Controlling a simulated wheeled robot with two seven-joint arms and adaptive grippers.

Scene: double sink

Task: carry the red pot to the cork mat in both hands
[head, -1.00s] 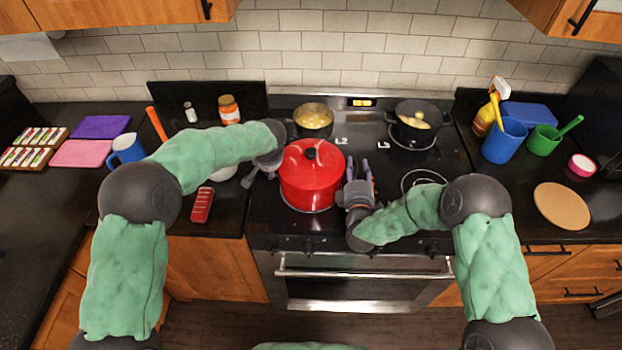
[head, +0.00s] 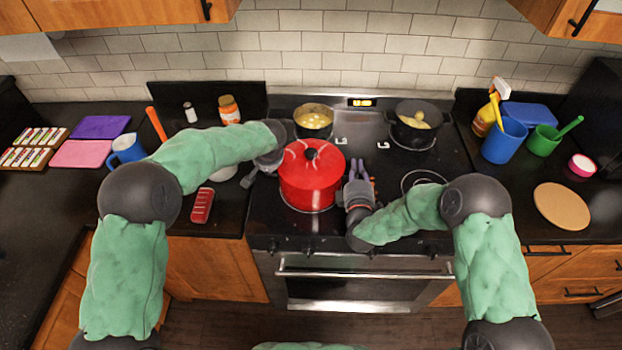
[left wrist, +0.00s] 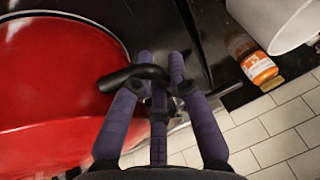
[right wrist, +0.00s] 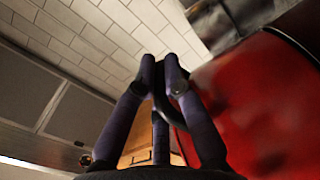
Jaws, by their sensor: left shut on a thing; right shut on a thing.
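The red pot (head: 310,185) with its red lid and black knob stands upright on the front left of the stove. My left gripper (head: 266,162) is at the pot's left side; in the left wrist view its fingers (left wrist: 155,75) are closed around a black side handle (left wrist: 130,76). My right gripper (head: 357,172) is at the pot's right side; in the right wrist view its fingers (right wrist: 165,75) are closed together at the dark handle (right wrist: 178,95), partly hidden by them. The round cork mat (head: 561,206) lies bare on the right counter.
A pot of yellow food (head: 313,121) and a dark pot (head: 417,124) stand on the back burners. A blue cup (head: 504,141), a green cup (head: 541,144) and a pink-and-white tub (head: 581,166) stand behind the mat. A red item (head: 202,205) lies on the left counter.

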